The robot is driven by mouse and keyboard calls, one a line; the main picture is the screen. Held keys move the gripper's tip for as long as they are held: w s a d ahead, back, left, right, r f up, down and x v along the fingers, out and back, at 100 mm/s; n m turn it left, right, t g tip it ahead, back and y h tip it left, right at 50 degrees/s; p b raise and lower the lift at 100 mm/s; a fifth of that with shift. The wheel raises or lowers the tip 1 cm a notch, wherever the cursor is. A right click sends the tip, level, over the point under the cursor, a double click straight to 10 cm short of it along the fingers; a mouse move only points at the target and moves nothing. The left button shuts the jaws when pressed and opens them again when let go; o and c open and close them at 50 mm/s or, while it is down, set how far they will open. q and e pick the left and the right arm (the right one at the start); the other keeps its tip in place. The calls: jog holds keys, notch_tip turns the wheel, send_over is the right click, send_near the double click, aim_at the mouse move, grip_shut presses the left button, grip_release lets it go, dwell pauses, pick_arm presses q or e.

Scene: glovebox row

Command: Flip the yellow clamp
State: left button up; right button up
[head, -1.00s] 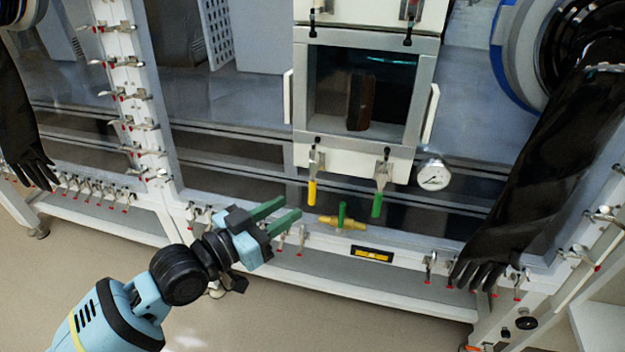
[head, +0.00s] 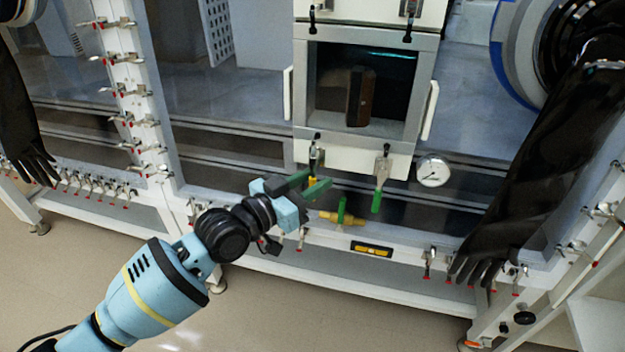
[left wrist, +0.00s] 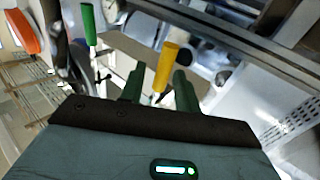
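The yellow clamp handle (head: 312,181) hangs below the small hatch door at its lower left, partly hidden by my left gripper in the head view. My left gripper (head: 319,178) has green fingers that are apart, with the yellow handle showing between their tips. Clear contact does not show. My right gripper is in neither view.
A green-handled clamp (head: 377,200) hangs to the right on the same hatch. A yellow valve with a green handle (head: 342,212) sits just below my gripper. A round gauge (head: 433,171) and a black glove (head: 535,170) are at the right.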

pick_arm(q)
jog(key=shift+w+d, duration=0.1)
jog(key=shift+c, duration=0.2)
grip_shut()
